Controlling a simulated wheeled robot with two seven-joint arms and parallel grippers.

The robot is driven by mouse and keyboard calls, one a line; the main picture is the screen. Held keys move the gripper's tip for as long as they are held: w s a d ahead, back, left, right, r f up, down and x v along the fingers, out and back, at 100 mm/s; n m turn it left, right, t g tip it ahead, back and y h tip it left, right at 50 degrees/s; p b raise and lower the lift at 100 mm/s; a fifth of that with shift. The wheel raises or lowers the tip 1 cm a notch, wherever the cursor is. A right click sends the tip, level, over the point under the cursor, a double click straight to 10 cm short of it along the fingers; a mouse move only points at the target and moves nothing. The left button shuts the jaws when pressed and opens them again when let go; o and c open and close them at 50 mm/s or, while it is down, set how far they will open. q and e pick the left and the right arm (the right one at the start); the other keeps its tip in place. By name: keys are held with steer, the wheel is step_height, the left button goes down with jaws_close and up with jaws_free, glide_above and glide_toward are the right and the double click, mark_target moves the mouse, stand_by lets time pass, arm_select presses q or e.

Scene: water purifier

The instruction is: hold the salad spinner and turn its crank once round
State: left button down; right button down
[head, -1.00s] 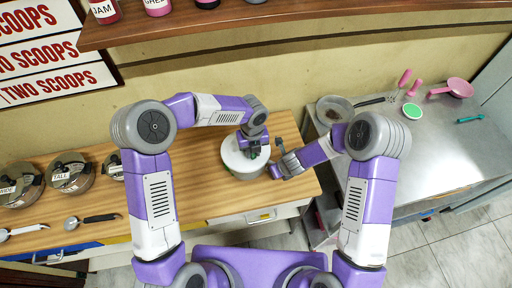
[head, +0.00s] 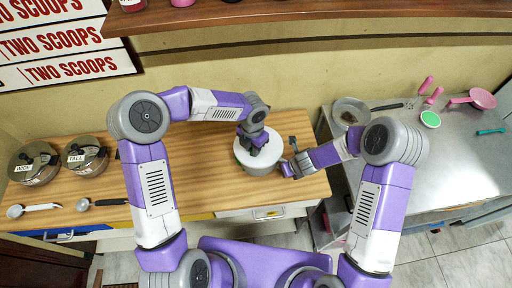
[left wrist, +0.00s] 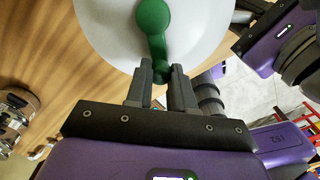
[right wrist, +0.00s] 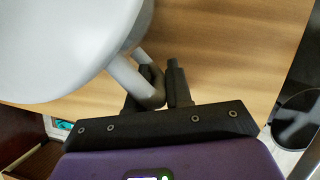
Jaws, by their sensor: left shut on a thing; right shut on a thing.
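The salad spinner (head: 263,166), a pale round tub with a white lid, stands upright near the right end of the wooden counter. My left gripper (head: 254,149) is over its lid. In the left wrist view, the green crank (left wrist: 152,25) lies across the white lid (left wrist: 103,30), and my left gripper (left wrist: 161,85) is shut on the knob at the crank's end. My right gripper (head: 289,169) is at the spinner's right side. In the right wrist view, my right gripper (right wrist: 160,85) is shut on the grey side handle (right wrist: 133,78). The left gripper hides part of the lid in the head view.
Lidded pots (head: 87,156) and metal scoops (head: 100,203) lie on the left of the wooden counter (head: 190,170). A steel counter (head: 440,165) on the right holds a bowl (head: 350,112) and pink utensils. A shelf (head: 300,16) runs above.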

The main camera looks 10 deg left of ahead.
mark_target(251, 148)
arm_select(q)
steer(key=shift+w+a+m, duration=0.1)
steer(key=shift+a+m, duration=0.2)
steer(key=shift+m, duration=0.3)
steer(key=c, duration=1)
jaws_free()
steer(key=shift+o, duration=0.2)
step_height(251, 148, up, 12)
